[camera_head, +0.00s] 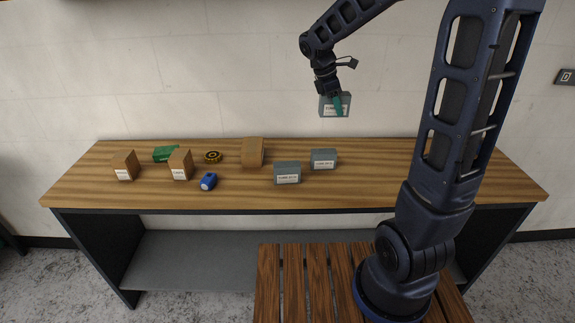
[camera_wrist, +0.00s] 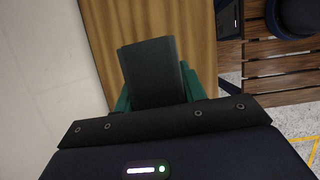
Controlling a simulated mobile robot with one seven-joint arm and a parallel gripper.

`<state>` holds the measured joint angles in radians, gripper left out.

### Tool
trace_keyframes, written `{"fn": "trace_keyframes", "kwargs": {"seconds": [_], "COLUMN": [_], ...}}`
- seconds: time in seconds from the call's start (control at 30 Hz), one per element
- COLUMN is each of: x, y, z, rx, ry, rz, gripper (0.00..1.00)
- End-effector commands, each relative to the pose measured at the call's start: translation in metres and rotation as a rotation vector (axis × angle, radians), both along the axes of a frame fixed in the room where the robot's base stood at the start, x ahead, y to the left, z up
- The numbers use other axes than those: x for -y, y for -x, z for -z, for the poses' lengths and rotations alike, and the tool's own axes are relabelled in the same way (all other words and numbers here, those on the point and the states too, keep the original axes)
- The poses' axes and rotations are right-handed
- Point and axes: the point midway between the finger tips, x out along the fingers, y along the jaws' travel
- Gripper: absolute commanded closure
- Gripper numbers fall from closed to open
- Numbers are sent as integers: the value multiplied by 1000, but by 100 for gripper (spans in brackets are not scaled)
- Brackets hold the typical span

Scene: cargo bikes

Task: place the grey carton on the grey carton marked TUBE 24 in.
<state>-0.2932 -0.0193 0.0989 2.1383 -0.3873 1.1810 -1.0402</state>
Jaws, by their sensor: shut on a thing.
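My gripper (camera_head: 338,98) is shut on a grey carton (camera_head: 327,109) and holds it well above the bench, near the wall. In the wrist view the carton (camera_wrist: 148,72) sits between the green fingers (camera_wrist: 155,88). Two more grey cartons stand on the bench below. The nearer one (camera_head: 287,173) has a white label that seems to read TUBE 24 in. The other (camera_head: 323,159) stands behind it to the right, its label too small to read surely. The two stand apart, with nothing on top of either.
The wooden bench (camera_head: 380,185) also bears brown cartons (camera_head: 180,165), a larger brown box (camera_head: 252,153), a green box (camera_head: 165,154), a black and yellow roll (camera_head: 212,157) and a blue item (camera_head: 208,181). The bench right of the grey cartons is clear.

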Motion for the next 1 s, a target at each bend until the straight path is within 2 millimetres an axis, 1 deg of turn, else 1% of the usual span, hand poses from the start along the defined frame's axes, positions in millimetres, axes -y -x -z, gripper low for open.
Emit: {"fn": "trace_keyframes", "kwargs": {"seconds": [0.03,0.1,0.3,0.4,0.5,0.63,0.73,0.87,1.0], "x": [-18,-42,-102,-124,-140,-151,-154,-154,-154], "y": [2,7,26,36,43,49,51,52,52], "z": [-4,-10,-24,-30,-35,-37,-30,-7,24], "rx": [1,0,-3,-4,-6,-7,-8,-10,-10], "ry": [0,0,4,6,9,10,12,14,14], "rz": [-4,3,22,29,34,39,40,40,40], "gripper": [86,86,86,86,86,86,86,86,86]}}
